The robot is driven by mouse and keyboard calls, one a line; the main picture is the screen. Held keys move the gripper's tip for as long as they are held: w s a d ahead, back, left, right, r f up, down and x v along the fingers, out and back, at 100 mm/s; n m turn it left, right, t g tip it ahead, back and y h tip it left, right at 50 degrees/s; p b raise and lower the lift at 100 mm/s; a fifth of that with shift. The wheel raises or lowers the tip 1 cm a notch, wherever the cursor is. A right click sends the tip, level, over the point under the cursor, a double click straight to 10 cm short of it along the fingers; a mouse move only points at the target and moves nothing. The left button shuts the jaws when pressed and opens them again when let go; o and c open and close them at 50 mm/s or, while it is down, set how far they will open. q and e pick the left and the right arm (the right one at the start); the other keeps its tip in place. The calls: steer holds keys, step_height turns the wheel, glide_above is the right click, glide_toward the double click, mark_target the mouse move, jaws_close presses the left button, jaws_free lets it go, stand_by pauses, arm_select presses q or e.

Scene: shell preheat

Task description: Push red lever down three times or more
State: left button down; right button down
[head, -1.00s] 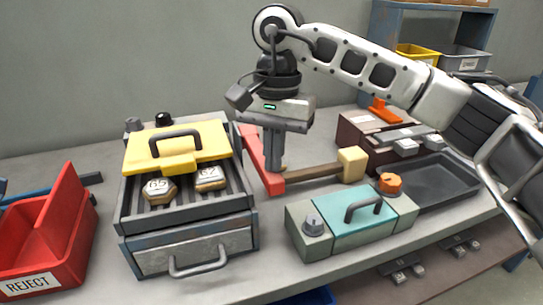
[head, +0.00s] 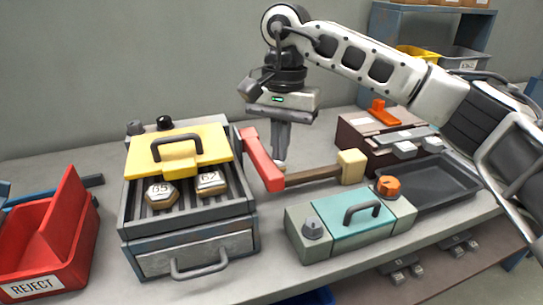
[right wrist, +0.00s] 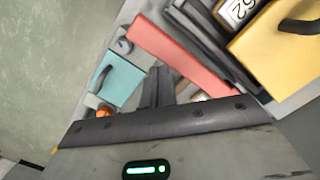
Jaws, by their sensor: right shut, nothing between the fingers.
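The red lever (head: 262,162) is a long flat red bar beside the right side of the grey heater box (head: 185,232). It also shows in the right wrist view (right wrist: 180,55). My right gripper (head: 280,160) is shut and empty, pointing down. Its fingertips are close beside the lever's near part, on its right side in the head view. I cannot tell whether they touch it. In the right wrist view the shut fingers (right wrist: 157,85) are next to the lever. My left gripper is not in view.
A yellow-lidded tray (head: 180,148) with two numbered hexagonal pieces tops the heater box. A red reject bin (head: 50,235) is at left, a dark tray (head: 440,182) at right.

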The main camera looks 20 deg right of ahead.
step_height(320, 180, up, 16)
steer(key=w+p, duration=0.1)
steer(key=p, duration=0.1)
steer(key=shift+w+d+p, duration=0.15)
steer(key=shift+d+p, duration=0.15)
steer(key=shift+d, duration=0.15)
